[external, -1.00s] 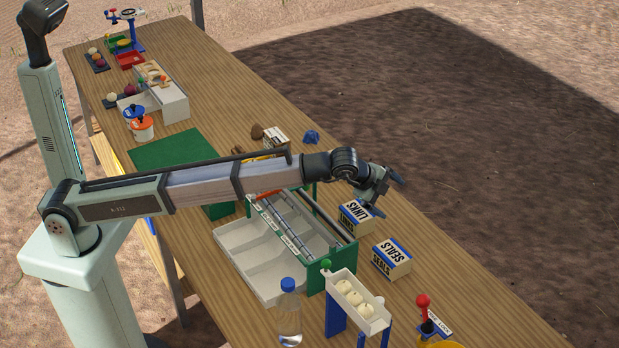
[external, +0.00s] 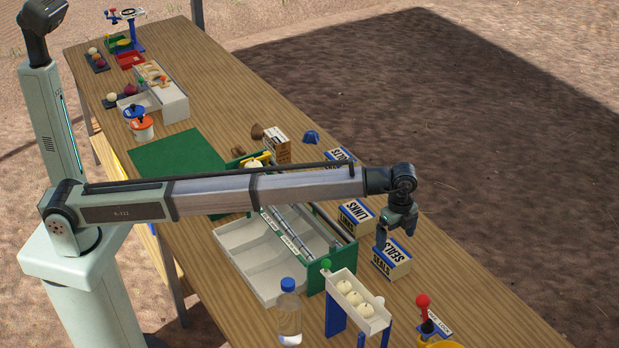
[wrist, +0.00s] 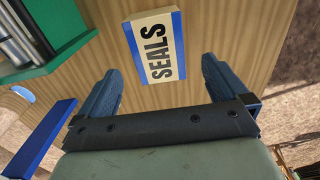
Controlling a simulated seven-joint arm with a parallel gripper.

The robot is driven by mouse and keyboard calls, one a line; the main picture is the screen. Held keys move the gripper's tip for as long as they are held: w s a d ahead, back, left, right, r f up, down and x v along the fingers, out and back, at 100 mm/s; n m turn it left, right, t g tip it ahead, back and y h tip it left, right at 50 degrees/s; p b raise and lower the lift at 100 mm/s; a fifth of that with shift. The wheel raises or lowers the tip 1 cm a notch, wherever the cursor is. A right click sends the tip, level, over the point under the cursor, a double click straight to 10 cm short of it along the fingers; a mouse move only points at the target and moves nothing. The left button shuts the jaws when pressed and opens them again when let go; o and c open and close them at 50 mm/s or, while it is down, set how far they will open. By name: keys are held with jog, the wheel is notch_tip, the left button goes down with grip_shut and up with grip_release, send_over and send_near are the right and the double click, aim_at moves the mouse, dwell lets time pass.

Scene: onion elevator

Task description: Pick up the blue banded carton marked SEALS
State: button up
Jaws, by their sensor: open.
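The SEALS carton (external: 391,259) is a cream box with blue bands and black lettering, standing on the table right of the green rack. In the wrist view the SEALS carton (wrist: 156,48) lies beyond and between the two fingertips, apart from them as far as I can see. My gripper (external: 396,236) is open and empty, pointing down above the carton and covering part of it in the external view. The fingers of my gripper (wrist: 160,80) are spread wider than the carton appears.
The LINKS carton (external: 354,216) stands close behind the SEALS carton, and another blue-banded carton (external: 340,156) is farther back. A green rack with a white tray (external: 245,263) is to the left. A white trough (external: 344,284) on blue legs and a red-knobbed lever (external: 423,301) stand in front.

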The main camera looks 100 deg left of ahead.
aim_at(393, 252)
notch_tip(393, 252, down, 9)
jog(key=shift+s+d+f, duration=0.1)
jog(key=shift+f, duration=0.1)
jog(key=c, duration=1.1)
